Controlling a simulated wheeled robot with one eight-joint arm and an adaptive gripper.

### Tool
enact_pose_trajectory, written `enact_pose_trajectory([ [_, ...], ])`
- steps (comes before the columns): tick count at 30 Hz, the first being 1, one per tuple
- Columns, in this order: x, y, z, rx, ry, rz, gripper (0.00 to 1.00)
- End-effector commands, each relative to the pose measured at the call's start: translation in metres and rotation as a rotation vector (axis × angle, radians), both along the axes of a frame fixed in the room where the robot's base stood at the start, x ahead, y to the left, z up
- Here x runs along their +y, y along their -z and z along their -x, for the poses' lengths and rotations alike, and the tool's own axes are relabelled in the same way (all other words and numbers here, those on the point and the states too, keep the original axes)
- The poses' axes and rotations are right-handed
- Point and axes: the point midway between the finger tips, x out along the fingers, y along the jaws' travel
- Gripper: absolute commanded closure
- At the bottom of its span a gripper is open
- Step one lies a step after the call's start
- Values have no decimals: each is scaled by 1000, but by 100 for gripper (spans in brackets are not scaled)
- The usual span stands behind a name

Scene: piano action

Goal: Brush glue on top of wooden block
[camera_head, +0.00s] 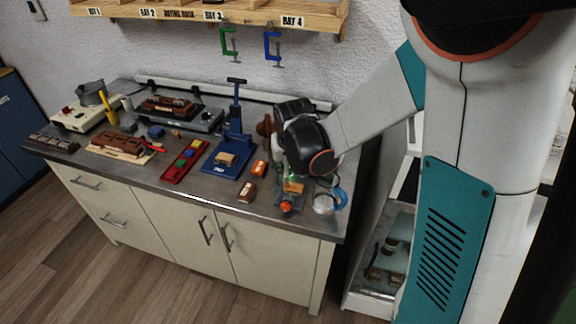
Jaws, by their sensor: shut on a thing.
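My gripper (290,174) is at the right end of the workbench, below my black wrist, and is mostly hidden by it. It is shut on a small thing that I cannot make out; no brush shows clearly. A light wooden block (293,188) sits in a small fixture with an orange knob (286,207), just below my gripper. I cannot tell whether the held thing touches this block. A round clear dish (323,204) and a blue round item (340,197) stand right of the fixture. I cannot see glue on the block.
A blue press (236,125) with a wooden block (226,158) stands left of my wrist. An orange item (258,168) and a brown block (247,191) lie between them. A red tray (184,161) is farther left. A shelf (190,12) with hanging clamps is above.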

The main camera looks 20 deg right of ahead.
Motion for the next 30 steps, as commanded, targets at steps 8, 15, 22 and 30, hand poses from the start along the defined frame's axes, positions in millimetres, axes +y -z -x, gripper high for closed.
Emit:
enact_pose_trajectory([
  [8,-11,0,9,1,1,-1,98],
  [15,-27,-1,20,1,2,-1,98],
  [22,-36,-2,28,1,0,0,98],
  [30,-36,-2,28,1,0,0,98],
])
